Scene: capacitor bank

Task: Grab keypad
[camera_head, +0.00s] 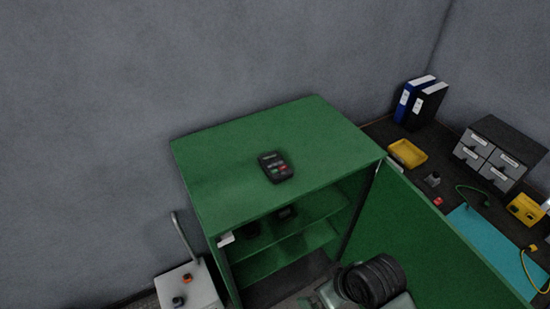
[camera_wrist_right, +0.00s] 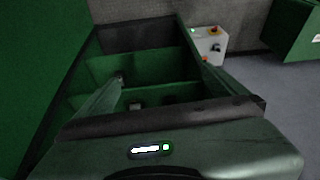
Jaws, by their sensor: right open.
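The keypad (camera_head: 276,167) is a small black handheld device with red and green keys. It lies flat on top of the green cabinet (camera_head: 225,157), near the middle of the top. My right gripper (camera_wrist_right: 162,72) is open and empty in the right wrist view, facing the open cabinet's shelves. In the head view my right arm is at the bottom, in front of the cabinet and below the keypad, well apart from it. The keypad does not show in the wrist view. My left gripper is not in view.
The green cabinet door (camera_head: 425,240) stands open to the right. Dark items sit on the shelf (camera_head: 287,213) inside. A grey control box (camera_head: 188,286) stands at left. A dark workbench with a yellow tray (camera_head: 407,153), binders and drawers (camera_head: 497,153) is at right.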

